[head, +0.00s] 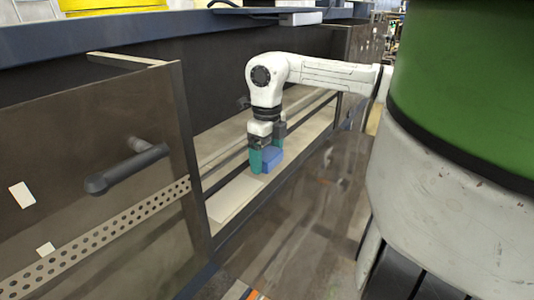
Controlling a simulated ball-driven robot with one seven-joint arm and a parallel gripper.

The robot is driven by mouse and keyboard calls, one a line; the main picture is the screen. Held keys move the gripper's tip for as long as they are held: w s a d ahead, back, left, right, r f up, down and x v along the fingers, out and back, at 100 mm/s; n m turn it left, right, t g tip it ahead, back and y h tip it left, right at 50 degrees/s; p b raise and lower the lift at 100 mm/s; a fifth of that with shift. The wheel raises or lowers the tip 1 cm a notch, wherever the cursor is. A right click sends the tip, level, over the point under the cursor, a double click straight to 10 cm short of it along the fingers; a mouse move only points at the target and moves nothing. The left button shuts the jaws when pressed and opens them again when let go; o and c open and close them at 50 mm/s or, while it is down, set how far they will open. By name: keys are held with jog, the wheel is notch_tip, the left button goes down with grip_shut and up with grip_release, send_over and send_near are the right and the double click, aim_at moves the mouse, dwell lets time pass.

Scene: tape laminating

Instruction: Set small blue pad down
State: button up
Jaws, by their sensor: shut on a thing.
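The small blue pad (272,160) is a blue block between the teal fingers of my gripper (264,160). My gripper points down and is shut on the pad. It is over the pale shelf floor (232,198) inside the open cabinet under the dark counter. I cannot tell whether the pad touches the shelf or hangs just above it. The fingers hide part of the pad.
A brown cabinet door (100,200) with a dark handle (125,168) stands open at the left. The dark counter edge (120,38) runs above. A large green and white cylinder (455,110) fills the right side.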

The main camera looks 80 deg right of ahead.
aim_at(267, 153)
jog(key=shift+f, duration=0.15)
jog(key=o, duration=0.8)
jog(key=shift+c, duration=0.2)
jog(key=shift+r, duration=0.7)
notch_tip(267, 153, up, 6)
jog(key=shift+r+b, duration=0.25)
jog(key=shift+b, duration=0.5)
